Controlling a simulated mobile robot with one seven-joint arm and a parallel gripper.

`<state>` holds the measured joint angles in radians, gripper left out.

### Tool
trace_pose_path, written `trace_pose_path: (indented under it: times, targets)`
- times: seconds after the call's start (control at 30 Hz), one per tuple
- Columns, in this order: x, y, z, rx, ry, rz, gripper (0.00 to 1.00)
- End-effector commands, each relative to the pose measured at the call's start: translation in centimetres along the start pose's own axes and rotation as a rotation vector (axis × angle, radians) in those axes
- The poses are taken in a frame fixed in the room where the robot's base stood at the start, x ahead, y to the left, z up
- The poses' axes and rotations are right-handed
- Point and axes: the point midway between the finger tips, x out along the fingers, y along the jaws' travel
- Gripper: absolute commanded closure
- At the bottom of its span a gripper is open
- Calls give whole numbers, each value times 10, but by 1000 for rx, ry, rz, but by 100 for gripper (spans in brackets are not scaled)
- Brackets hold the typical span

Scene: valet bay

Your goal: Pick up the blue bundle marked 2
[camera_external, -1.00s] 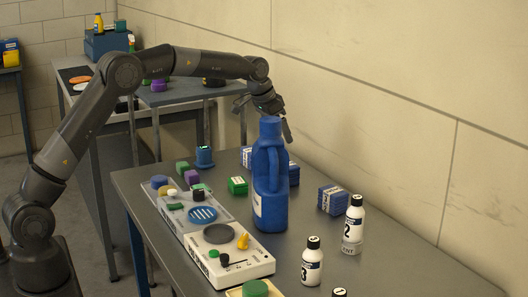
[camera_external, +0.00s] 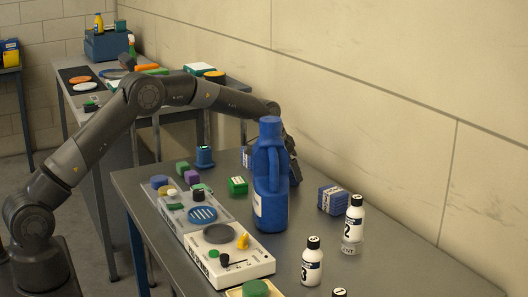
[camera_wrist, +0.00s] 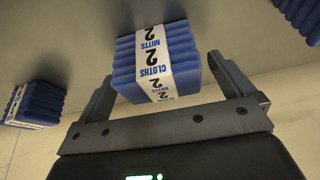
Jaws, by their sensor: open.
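In the wrist view the blue bundle marked 2 (camera_wrist: 123,60), with a white band reading CLOTHS MITTS 2, lies between the two fingers of my gripper (camera_wrist: 168,78). The fingers are open and stand to either side of its near end; I cannot tell whether they touch it. In the external view my gripper (camera_external: 289,148) is low behind the blue jug, which hides part of it.
The tall blue jug (camera_external: 269,190) stands close in front of my gripper. Other blue bundles lie to both sides, one on the right (camera_external: 333,199) and one on the left (camera_external: 246,157). White bottles (camera_external: 354,222) stand front right. The wall is behind.

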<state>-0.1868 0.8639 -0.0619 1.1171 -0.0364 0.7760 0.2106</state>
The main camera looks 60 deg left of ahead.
Motion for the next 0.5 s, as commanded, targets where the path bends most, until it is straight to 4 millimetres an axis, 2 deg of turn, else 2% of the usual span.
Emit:
trace_pose_path:
  times: [0.1, 0.3, 0.5]
  targets:
    - [12, 0, 0, 0, 0, 0, 2]
    - [12, 0, 0, 0, 1, 0, 2]
    - [12, 0, 0, 0, 0, 0, 18]
